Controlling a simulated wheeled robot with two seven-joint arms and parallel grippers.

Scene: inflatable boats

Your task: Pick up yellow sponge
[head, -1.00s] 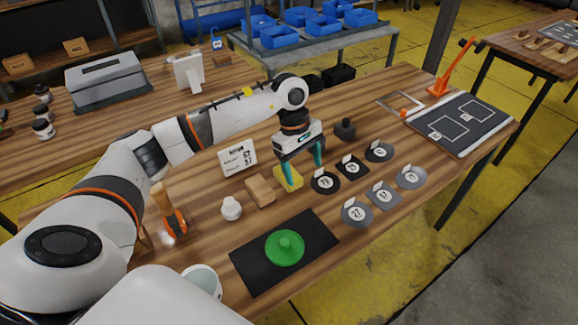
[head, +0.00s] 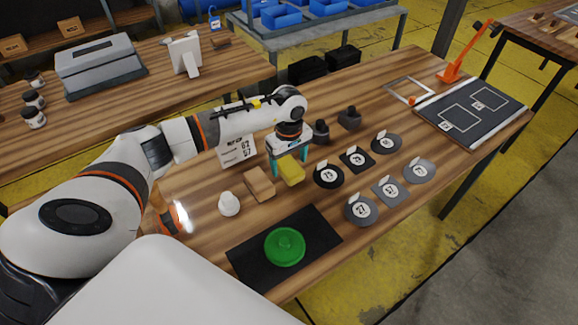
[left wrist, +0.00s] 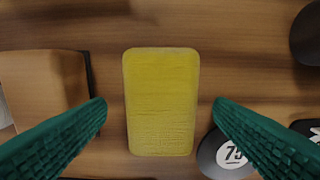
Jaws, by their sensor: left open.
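The yellow sponge (head: 292,171) lies on the wooden table beside a tan block. In the left wrist view the sponge (left wrist: 161,102) is centred and upright in the picture, between the two teal fingers. My left gripper (head: 289,165) is open at the sponge, one finger on each side. In the left wrist view, gaps show between the sponge and both fingers of the gripper (left wrist: 160,108). My right gripper is not in view.
The tan block (head: 260,184) stands close left of the sponge, with a white knob-shaped item (head: 229,204) beyond it. A black disc marked 75 (head: 328,175) lies close right. A green lidded disc (head: 285,247) sits on a black mat (head: 323,232) in front.

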